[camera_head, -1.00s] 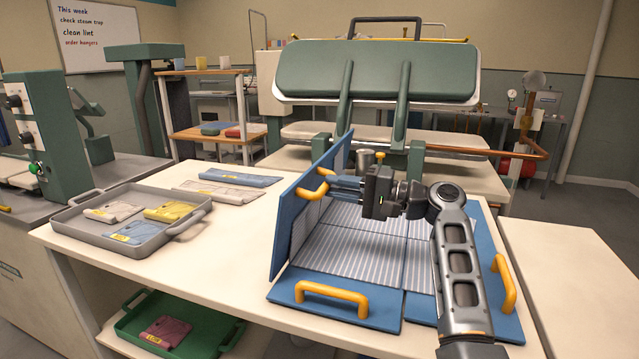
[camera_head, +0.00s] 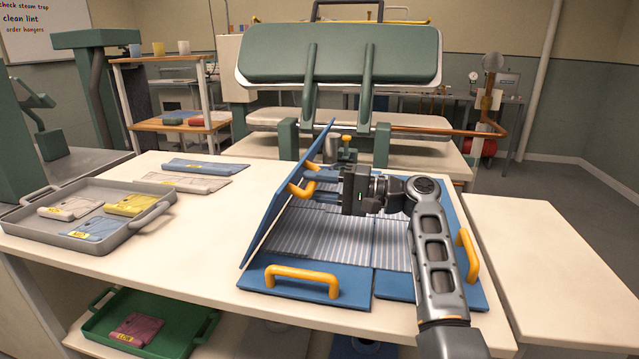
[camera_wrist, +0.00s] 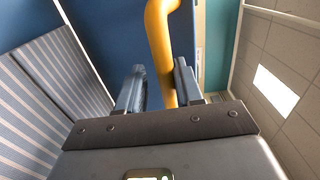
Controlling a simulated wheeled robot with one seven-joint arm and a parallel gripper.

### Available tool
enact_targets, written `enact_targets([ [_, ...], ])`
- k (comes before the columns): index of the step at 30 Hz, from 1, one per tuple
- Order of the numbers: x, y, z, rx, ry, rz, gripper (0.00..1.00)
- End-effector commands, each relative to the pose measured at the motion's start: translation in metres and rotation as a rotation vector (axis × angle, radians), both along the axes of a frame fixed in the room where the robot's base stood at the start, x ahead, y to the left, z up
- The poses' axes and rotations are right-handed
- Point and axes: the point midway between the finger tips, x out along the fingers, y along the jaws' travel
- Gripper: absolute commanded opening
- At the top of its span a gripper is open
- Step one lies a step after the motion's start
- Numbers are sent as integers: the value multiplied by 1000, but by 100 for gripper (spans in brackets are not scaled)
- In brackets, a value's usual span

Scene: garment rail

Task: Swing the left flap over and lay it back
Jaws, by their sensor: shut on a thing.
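The blue left flap (camera_head: 283,208) of the folding board stands raised at the board's left side, its upper edge leaning right over the board. My gripper (camera_head: 315,183) is shut on the flap's yellow handle (camera_head: 301,188), coming from the right. In the wrist view the handle (camera_wrist: 160,35) passes between the two fingers (camera_wrist: 158,85). Striped grey cloth (camera_head: 330,237) lies flat across the middle of the board, partly hidden by my arm and the flap. The front panel (camera_head: 335,290) and right panel (camera_head: 480,285) lie flat, each with a yellow handle.
A grey tray (camera_head: 160,216) with folded garments stands at the left. Folded pieces (camera_head: 207,166) lie behind it. A green press (camera_head: 340,55) stands behind the board. A green tray (camera_head: 190,345) sits on the shelf below. The right-hand table (camera_head: 560,260) is clear.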

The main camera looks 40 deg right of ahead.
Motion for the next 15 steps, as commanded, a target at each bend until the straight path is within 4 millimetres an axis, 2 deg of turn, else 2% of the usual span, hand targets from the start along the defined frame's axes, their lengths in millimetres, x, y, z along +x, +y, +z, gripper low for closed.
enact_targets([
  [1,1,5,-6,-1,11,10,28],
  [6,1,3,-4,-1,7,7,44],
  [15,0,0,1,0,-1,0,44],
])
